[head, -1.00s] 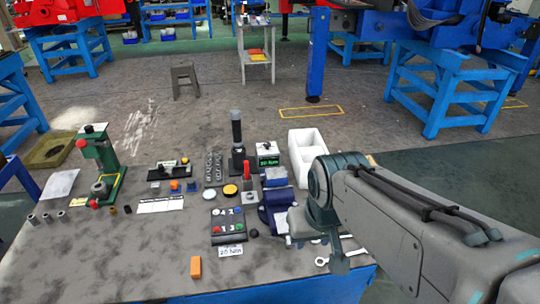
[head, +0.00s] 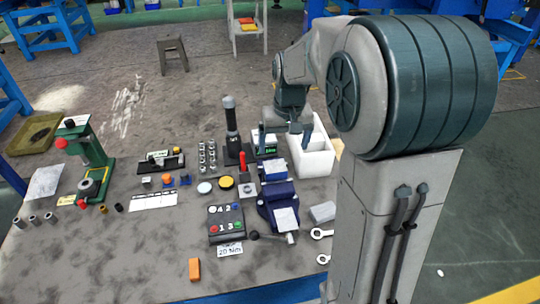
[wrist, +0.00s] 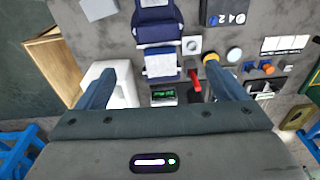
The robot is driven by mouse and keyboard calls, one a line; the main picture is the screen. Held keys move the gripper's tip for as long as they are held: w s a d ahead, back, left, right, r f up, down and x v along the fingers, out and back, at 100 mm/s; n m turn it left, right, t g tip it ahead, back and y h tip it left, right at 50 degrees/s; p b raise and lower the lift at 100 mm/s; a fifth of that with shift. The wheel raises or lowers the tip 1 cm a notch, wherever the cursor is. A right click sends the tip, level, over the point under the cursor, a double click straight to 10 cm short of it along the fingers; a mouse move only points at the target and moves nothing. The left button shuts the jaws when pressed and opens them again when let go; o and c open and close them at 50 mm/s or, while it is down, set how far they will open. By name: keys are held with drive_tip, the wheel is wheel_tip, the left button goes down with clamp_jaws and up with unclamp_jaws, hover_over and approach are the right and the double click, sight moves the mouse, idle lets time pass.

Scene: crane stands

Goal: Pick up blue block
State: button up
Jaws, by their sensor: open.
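A small blue block (head: 185,180) lies on the grey table, just right of a small orange piece (head: 168,180). In the wrist view the small blue block (wrist: 249,66) is at the right, outside the fingers. My gripper (head: 285,136) is open and empty, raised above the back right of the table, to the right of the small block. In the wrist view a larger blue box with a pale top (wrist: 160,63) appears between my open fingers (wrist: 158,72), apart from them. The same box (head: 273,170) is partly under my gripper in the head view.
A blue vise (head: 280,205) stands in front of the larger box. A white bin (head: 318,160) is at the right. A tall black-handled tool (head: 231,130) stands between my gripper and the small block. A green press (head: 90,160) is at the left.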

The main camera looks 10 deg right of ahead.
drive_tip(key=g+p, duration=0.1)
hover_over(275, 165)
drive_tip(key=s, duration=0.1)
wheel_tip(275, 165, down, 4)
drive_tip(key=f, duration=0.1)
wheel_tip(275, 165, down, 8)
drive_tip(key=shift+w+f+p, duration=0.1)
drive_tip(key=shift+f+p, duration=0.1)
drive_tip(key=shift+p, duration=0.2)
drive_tip(key=shift+w+f+p, duration=0.15)
drive_tip(key=shift+f+p, duration=0.25)
drive_tip(key=shift+f, duration=0.9)
drive_tip(key=shift+w+f+p, duration=0.1)
drive_tip(key=shift+f+p, duration=0.25)
drive_tip(key=shift+f, duration=0.95)
drive_tip(key=shift+r, duration=0.1)
drive_tip(key=c, duration=1.4)
drive_tip(key=shift+c, duration=0.2)
